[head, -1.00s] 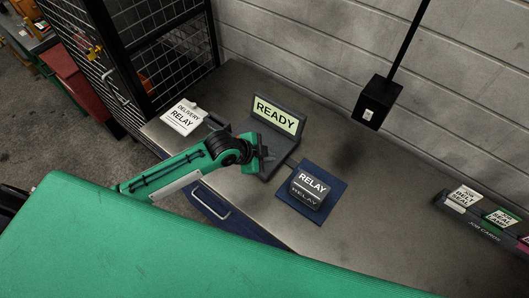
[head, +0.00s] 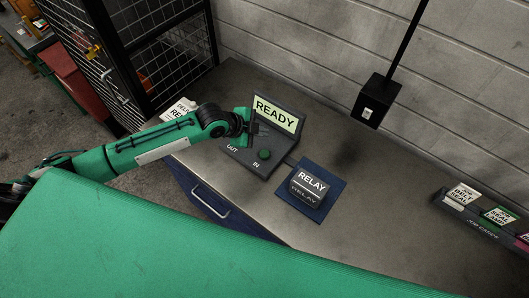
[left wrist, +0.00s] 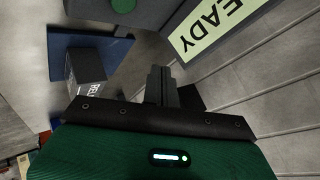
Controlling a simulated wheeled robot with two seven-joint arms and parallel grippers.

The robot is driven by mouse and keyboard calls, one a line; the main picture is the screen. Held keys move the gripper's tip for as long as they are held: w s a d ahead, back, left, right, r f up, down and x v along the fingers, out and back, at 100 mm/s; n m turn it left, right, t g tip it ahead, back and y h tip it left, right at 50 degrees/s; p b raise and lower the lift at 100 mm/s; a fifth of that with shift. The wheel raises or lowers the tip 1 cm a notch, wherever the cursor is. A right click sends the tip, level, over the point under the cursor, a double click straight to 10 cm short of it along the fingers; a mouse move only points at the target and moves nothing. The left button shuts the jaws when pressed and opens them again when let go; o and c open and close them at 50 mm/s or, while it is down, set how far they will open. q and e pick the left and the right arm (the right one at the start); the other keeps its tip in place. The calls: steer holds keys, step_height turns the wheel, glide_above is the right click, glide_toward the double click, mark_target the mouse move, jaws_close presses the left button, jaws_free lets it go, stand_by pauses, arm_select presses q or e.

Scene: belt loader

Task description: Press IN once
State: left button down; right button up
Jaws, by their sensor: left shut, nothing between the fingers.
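The control box (head: 262,168) stands on the bench with its lit screen (head: 275,114) reading READY. A round green button (head: 264,154) sits on its sloped panel beside the label IN. The label OUT is to the left; no button shows clearly by it. My left gripper (head: 252,129) is shut and empty, above the panel's far left part and close in front of the screen, apart from the green button in the picture. In the left wrist view the shut fingers (left wrist: 160,84) point toward the box, with the green button (left wrist: 123,4) at the top edge. My right gripper is out of view.
A dark block marked RELAY (head: 308,187) lies on a blue mat (head: 326,207) right of the box. A rack of job cards (head: 485,224) stands at the right. A black post box (head: 376,101) hangs near the wall.

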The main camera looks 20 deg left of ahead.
arm_select(q)
steer(key=b, duration=0.6)
glide_above(261, 154)
step_height(261, 154, down, 8)
steer(key=shift+r, duration=0.2)
steer(key=shift+f, duration=0.6)
steer(key=shift+f+b, duration=0.1)
steer(key=shift+b, duration=0.2)
stand_by(0.8)
steer(key=shift+f, duration=0.3)
steer(key=shift+f+b, duration=0.45)
steer(key=shift+f, duration=0.15)
stand_by(0.6)
stand_by(0.3)
steer(key=shift+r+p, duration=0.85)
steer(key=shift+r, duration=0.15)
steer(key=shift+r+p, duration=2.1)
steer(key=shift+r, duration=0.4)
